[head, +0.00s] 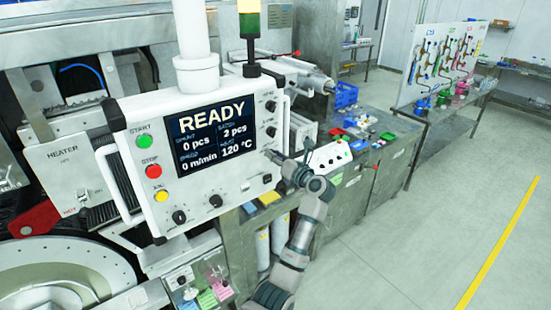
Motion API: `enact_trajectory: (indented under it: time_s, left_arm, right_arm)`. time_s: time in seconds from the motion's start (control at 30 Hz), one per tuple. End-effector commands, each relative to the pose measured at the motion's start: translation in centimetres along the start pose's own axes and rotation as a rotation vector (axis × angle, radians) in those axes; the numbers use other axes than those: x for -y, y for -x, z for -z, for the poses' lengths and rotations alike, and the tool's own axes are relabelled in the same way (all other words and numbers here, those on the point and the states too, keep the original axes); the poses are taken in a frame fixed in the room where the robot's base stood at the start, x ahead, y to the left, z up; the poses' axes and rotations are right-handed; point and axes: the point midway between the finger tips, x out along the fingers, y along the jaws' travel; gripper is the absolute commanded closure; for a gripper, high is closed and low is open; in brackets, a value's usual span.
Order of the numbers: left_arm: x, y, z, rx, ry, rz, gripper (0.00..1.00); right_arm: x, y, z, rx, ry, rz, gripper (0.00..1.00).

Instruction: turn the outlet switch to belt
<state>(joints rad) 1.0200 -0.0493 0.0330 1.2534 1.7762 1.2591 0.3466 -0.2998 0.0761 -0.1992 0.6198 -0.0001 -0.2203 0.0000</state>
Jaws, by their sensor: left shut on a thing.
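The white control panel (197,150) carries a screen (213,138) reading READY, 0 pcs, 2 pcs, 0 m/min and 120 °C. Black rotary switches run down its right side, one (271,106) near the top and another (271,131) below it. My left gripper (276,158) is at the panel's right side, below these two, shut on a rotary switch there. The gripper hides that switch, so its pointer and label cannot be read. The small lettering is too small to tell which switch is the outlet switch. My right gripper is not in view.
Green (144,141), red (152,170) and yellow (161,196) buttons line the panel's left side. A white handle (283,125) stands out at its right edge. A bench (352,182) with a white button box (329,156) lies right of my arm. Open floor is at right.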

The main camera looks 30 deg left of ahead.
Motion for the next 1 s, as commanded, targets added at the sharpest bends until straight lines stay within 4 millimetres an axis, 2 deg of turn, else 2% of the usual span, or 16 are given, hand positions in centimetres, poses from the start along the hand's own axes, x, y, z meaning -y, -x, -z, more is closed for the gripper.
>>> enact_trajectory:
  time_s: [0.27,0.6,1.0]
  left_arm:
    - [0.4,0.2,0.5,-0.001,0.176,0.005,1.0]
    - [0.3,0.1,0.6,-0.001,0.492,0.005,1.0]
    - [0.0,0.1,0.6,-0.003,0.826,0.004,1.0]
  right_arm:
    - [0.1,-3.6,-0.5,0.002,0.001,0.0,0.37]
    - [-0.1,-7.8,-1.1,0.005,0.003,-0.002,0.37]
    - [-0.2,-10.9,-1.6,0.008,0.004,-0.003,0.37]
